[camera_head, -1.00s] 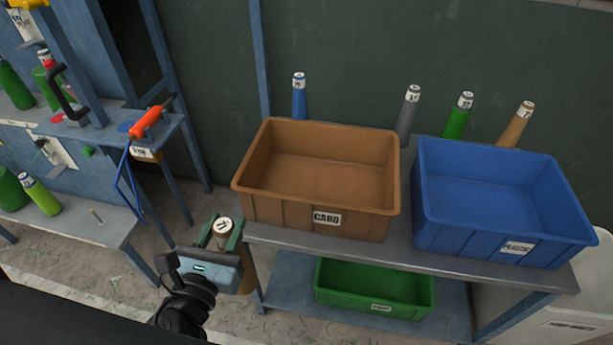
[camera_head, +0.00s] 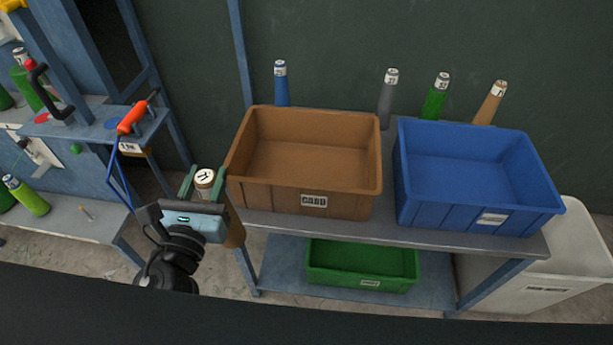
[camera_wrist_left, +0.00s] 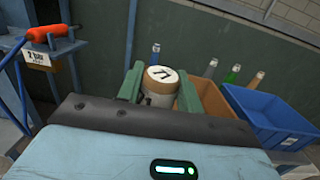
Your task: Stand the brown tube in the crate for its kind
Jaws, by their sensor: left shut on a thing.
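My left gripper (camera_head: 203,184) is shut on a brown tube (camera_head: 205,178) with a pale, marked cap. The tube is upright, just left of the brown crate (camera_head: 313,202), whose front label reads CARD. The tube's lower part shows below the gripper beside the table's left end. In the left wrist view, the tube's cap (camera_wrist_left: 161,76) sits between the two green fingers. The brown crate looks empty. A blue crate (camera_head: 480,213) with a front label stands to its right, also looking empty. My right gripper is not in view.
A green crate (camera_head: 362,279) sits on the lower shelf. Blue, grey, green and tan tubes (camera_head: 490,103) stand behind the crates. A white bin (camera_head: 575,250) is at the right. A blue-framed bench with an orange-handled tool (camera_head: 133,118) and green tubes stands at the left.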

